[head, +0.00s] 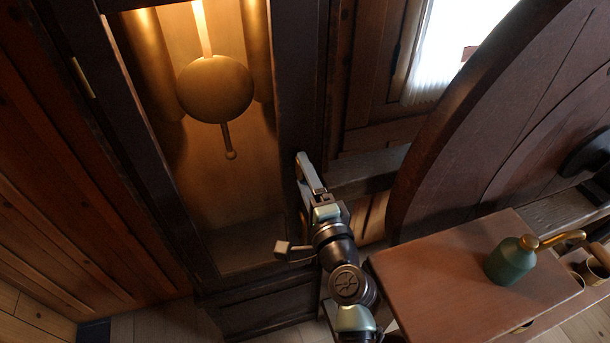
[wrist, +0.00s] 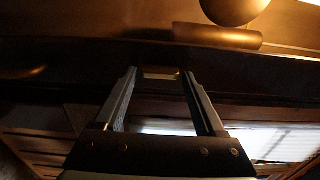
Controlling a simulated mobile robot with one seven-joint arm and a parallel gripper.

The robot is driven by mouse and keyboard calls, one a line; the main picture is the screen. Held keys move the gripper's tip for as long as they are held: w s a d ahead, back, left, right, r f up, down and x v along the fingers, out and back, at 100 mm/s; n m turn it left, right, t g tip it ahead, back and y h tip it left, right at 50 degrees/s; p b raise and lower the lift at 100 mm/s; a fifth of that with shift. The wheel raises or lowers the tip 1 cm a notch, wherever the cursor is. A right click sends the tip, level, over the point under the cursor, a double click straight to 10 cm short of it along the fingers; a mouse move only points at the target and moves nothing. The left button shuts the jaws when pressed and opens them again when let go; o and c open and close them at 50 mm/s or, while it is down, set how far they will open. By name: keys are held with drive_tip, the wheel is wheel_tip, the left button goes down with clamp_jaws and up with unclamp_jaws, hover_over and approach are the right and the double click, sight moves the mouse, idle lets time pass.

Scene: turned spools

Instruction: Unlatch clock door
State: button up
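The clock door (head: 301,80) is a dark wood frame around a tall pane and looks closed. Behind the pane hang a brass pendulum bob (head: 215,88) and brass weights. My gripper (head: 303,161) is at the door's right edge, low down, right of the pendulum. In the wrist view my gripper (wrist: 159,73) is open, with its two fingers spread. A small brass piece (wrist: 161,73), probably the latch, shows between the fingertips on the dark frame. I cannot tell whether either finger touches it. The piece is hidden by my gripper in the head view.
A brass hinge (head: 83,77) is on the door's left side. A large curved wooden wheel (head: 450,125) stands to the right. Below it a wooden bench top (head: 430,275) carries a green oil can (head: 511,262). Wood-panelled wall (head: 50,170) lies left.

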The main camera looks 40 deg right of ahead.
drive_tip(key=shift+o, duration=1)
drive_tip(key=shift+s, duration=0.1)
drive_tip(key=b+v, duration=0.2)
drive_tip(key=v, duration=1)
drive_tip(key=shift+s+a+b, duration=0.2)
drive_tip(key=shift+s+b, duration=0.15)
